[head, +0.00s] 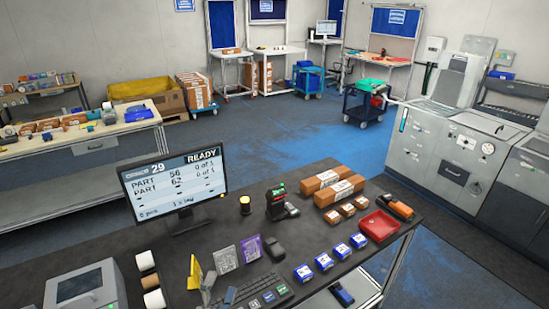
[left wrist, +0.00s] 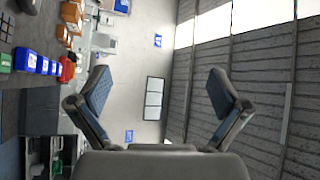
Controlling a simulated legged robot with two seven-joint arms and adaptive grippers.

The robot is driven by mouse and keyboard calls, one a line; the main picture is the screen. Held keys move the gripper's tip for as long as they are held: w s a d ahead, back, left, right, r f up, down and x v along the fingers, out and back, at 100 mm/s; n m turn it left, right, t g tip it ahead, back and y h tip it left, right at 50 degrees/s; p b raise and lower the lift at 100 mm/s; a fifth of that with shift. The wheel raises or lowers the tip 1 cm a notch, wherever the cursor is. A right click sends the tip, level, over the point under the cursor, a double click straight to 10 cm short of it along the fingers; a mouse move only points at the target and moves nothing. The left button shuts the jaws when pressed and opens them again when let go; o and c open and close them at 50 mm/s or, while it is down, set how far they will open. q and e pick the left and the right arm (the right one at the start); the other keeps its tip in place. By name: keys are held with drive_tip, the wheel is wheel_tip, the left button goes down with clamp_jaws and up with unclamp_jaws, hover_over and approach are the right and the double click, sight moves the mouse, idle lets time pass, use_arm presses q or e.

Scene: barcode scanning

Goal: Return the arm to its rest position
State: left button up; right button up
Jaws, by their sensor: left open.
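My left gripper (head: 217,291) shows small at the bottom of the head view, low over the front edge of the dark workbench (head: 330,232). In the left wrist view, its two blue-padded fingers (left wrist: 160,88) are spread wide with nothing between them. That view is turned sideways and looks past the bench to the wall and ceiling. The rest of my left arm is out of the head view. My right arm and gripper are in neither view.
Near the gripper are a keyboard (head: 262,298), a yellow stand (head: 194,272), grey and purple packets (head: 249,249) and a black mouse-like item (head: 274,249).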

use_arm(q)
drive_tip(key=s+a+f+n+g+y, duration=0.2)
drive_tip(key=s+f+n, duration=0.1)
drive_tip(key=f, duration=0.3)
drive_tip(key=s+a+f+n+g+y, duration=0.2)
drive_tip(key=s+f+n+g, duration=0.1)
drive_tip(key=f, duration=0.3)
drive_tip(key=s+a+f+n+g+y, duration=0.2)
drive_tip(key=a+f+n+g, duration=0.1)
drive_tip(key=f+n, duration=0.1)
drive_tip(key=shift+s+f+n, duration=0.2)
drive_tip(key=shift+f, duration=0.25)
drive_tip(key=shift+s+f+n, duration=0.2)
drive_tip(key=shift+f, duration=0.25)
drive_tip(key=s+f+n+g, duration=0.2)
drive_tip(key=s+f+g, duration=0.3)
drive_tip(key=s, duration=0.4)
drive_tip(key=s+f+n+g, duration=0.2)
drive_tip(key=s+f+g, duration=0.3)
drive_tip(key=s, duration=0.4)
wheel_tip(320, 180, down, 27)
drive_tip(key=s, duration=0.2)
drive_tip(key=s+a+f+g, duration=0.1)
drive_tip(key=s+a+f, duration=0.1)
drive_tip(key=s+f, duration=1.3)
drive_tip(key=s, duration=0.2)
drive_tip(key=shift+s+a+h, duration=0.2)
drive_tip(key=shift+s+h, duration=0.1)
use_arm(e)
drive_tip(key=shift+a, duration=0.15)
